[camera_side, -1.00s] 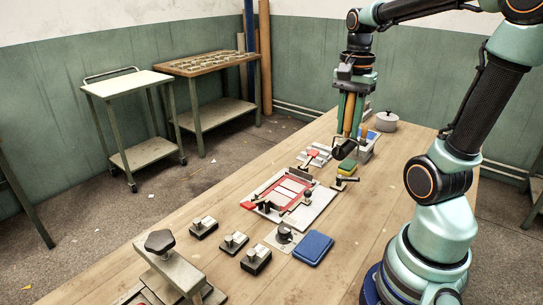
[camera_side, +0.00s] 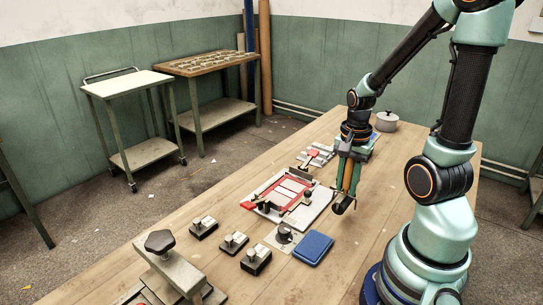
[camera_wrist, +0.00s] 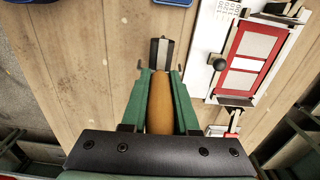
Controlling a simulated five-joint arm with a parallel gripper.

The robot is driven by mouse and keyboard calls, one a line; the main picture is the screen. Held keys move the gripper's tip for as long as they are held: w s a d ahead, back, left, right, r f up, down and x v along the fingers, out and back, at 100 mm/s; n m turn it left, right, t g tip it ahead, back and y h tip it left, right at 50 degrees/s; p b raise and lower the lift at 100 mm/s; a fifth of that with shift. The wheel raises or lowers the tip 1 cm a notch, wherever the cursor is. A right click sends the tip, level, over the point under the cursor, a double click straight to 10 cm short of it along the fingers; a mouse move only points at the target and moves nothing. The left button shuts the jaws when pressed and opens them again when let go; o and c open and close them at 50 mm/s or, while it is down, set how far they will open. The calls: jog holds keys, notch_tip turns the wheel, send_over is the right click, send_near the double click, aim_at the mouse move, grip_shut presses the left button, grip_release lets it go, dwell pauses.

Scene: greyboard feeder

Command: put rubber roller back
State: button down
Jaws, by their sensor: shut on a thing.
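My gripper (camera_side: 347,190) is shut on the rubber roller's wooden handle (camera_wrist: 160,102). The roller hangs head down, and its dark roller head (camera_side: 342,205) is to the right of the white board with the red frame (camera_side: 318,205). In the wrist view the roller head (camera_wrist: 161,53) shows beyond the fingertips, over the wood table. I cannot tell whether the head touches the table. A grey holder (camera_side: 371,147) behind my gripper is mostly hidden by it.
The red-framed board also shows in the wrist view (camera_wrist: 207,60), with a black knob (camera_wrist: 219,63). A blue pad (camera_side: 313,247) lies in front of my gripper. Small black blocks (camera_side: 256,261) stand to the left. A grey pot (camera_side: 387,121) stands at the back.

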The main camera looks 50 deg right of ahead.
aim_at(345, 193)
jog(key=shift+f, duration=2.25)
jog(key=shift+f, duration=0.1)
jog(key=c, duration=0.7)
grip_release()
notch_tip(345, 193, up, 12)
jog(key=w+a+r+n+t, duration=0.2)
jog(key=a+n, duration=0.3)
jog(key=n, duration=0.1)
jog(key=w+a+r+n+t, duration=0.1)
jog(key=w+a+r+n, duration=0.1)
jog(key=a+n, duration=0.3)
jog(key=w+a+r+n+t, duration=0.2)
jog(key=w+a+r+n, duration=0.1)
jog(key=a+r+n, duration=0.1)
jog(key=shift+a+r+n+t, duration=0.15)
jog(key=shift+a+n, duration=0.2)
jog(key=shift+n, duration=0.35)
jog(key=shift+a+f+n+t, duration=0.15)
jog(key=shift+a+n, duration=0.2)
jog(key=shift+n, duration=0.35)
jog(key=shift+r, duration=0.1)
